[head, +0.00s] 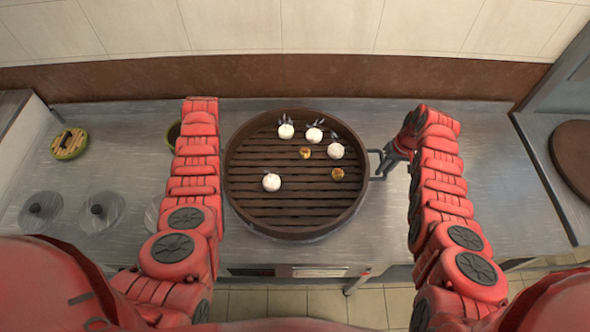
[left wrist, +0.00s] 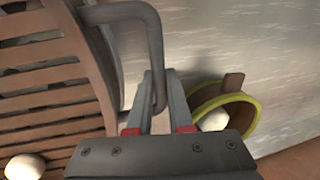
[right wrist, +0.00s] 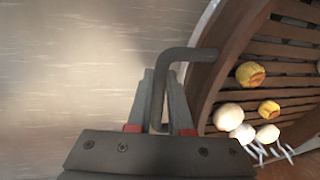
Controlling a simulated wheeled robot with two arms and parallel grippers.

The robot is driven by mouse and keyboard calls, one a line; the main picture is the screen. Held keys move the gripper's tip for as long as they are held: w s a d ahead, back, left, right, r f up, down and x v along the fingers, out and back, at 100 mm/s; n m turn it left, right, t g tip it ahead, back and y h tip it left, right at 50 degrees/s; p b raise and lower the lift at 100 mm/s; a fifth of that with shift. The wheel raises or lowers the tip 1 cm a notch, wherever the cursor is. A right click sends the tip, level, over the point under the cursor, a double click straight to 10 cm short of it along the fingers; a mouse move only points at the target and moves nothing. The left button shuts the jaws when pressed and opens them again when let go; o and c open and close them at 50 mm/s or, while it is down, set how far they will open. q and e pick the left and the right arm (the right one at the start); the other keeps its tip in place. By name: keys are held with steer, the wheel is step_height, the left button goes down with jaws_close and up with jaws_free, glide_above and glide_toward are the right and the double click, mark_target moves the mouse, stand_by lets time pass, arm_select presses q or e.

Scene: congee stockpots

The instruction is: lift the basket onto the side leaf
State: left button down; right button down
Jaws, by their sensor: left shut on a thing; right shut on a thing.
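The basket (head: 310,210) is a round brown slatted steamer in the middle of the head view, holding several white buns and small yellow pieces. It looks about level; what bears it underneath is hidden. My right gripper (head: 384,160) is shut on its right grey handle (head: 376,178); the right wrist view shows the handle bar (right wrist: 190,54) between the fingers. My left gripper is hidden behind my arm in the head view. In the left wrist view, my left gripper (left wrist: 159,88) is shut on the other handle (left wrist: 152,35). A grey surface (head: 541,135) at the far right may be the side leaf.
A brown round board (head: 577,150) lies on that right surface. Grey lids (head: 40,211) and a green-rimmed round dish (head: 70,143) are at the left. A yellow-rimmed bowl (left wrist: 246,99) is close beside my left gripper. The counter (head: 500,190) right of my right arm is clear.

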arm_select(q)
steer(key=shift+r, duration=0.1)
arm_select(e)
steer(key=shift+r, duration=0.1)
stand_by(0.7)
